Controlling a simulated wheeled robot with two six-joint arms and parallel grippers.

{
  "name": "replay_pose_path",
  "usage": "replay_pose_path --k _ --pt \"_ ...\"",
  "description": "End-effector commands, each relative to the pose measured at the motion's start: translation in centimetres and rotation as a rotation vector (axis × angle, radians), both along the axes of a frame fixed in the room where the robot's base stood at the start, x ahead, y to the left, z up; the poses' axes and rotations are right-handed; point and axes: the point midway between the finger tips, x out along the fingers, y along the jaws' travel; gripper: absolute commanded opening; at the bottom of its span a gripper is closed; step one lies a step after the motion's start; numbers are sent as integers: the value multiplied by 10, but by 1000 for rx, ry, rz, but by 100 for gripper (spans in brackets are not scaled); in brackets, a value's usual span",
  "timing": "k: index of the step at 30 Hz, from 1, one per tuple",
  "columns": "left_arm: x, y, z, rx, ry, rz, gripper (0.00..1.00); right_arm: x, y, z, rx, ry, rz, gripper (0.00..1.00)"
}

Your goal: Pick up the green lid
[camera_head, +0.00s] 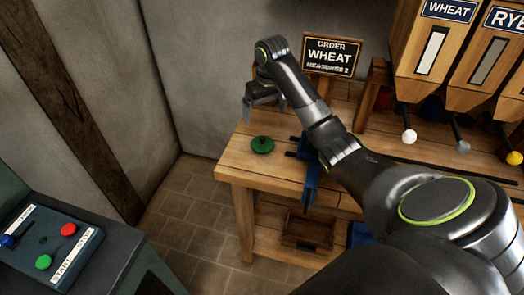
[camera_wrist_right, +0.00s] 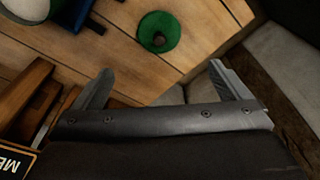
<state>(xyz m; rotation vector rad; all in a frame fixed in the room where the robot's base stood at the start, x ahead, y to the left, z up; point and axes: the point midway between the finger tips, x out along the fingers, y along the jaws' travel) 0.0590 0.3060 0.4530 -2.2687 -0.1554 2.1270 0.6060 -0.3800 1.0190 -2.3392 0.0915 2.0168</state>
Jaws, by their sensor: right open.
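The green lid (camera_head: 262,145) is a round disc with a small knob, lying flat on the wooden table (camera_head: 240,162) near its left corner. My right gripper (camera_head: 262,108) is open and empty. It is above the table, behind the lid in the head view and apart from it. Its two fingers (camera_wrist_right: 158,82) also show wide apart in the right wrist view. My left gripper is not in view.
An order sign (camera_head: 332,57) reading wheat, measures 2, stands behind my right arm. Wooden hoppers (camera_head: 437,45) stand at the right. A blue clamp-like thing (camera_head: 311,178) is at the table's front edge. A control box (camera_head: 45,245) with buttons is at the lower left.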

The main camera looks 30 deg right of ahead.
Motion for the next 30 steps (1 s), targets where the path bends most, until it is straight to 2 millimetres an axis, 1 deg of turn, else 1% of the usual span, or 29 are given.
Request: replay_pose_path --k 1,6,8,11,14,16,18,23,26,30 --pt "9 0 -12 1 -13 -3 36 1 0 -11 0 -1 0 96" --pt "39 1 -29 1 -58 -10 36 3 0 -27 0 -1 0 96" --pt "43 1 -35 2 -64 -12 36 4 0 -33 0 -1 0 96" --pt "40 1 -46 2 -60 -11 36 6 0 -46 0 0 0 96" --pt "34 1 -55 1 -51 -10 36 8 0 -56 0 -1 -1 96" --pt "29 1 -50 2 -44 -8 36 9 0 -61 1 3 -1 96" --pt "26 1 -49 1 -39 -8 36 10 0 -68 1 2 -1 96" --pt "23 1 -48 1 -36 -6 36 11 -1 -78 0 1 0 96" --pt "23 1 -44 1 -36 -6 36 11 0 -89 1 3 -1 96" --pt "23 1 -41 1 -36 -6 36 13 -1 -112 0 2 -1 96"
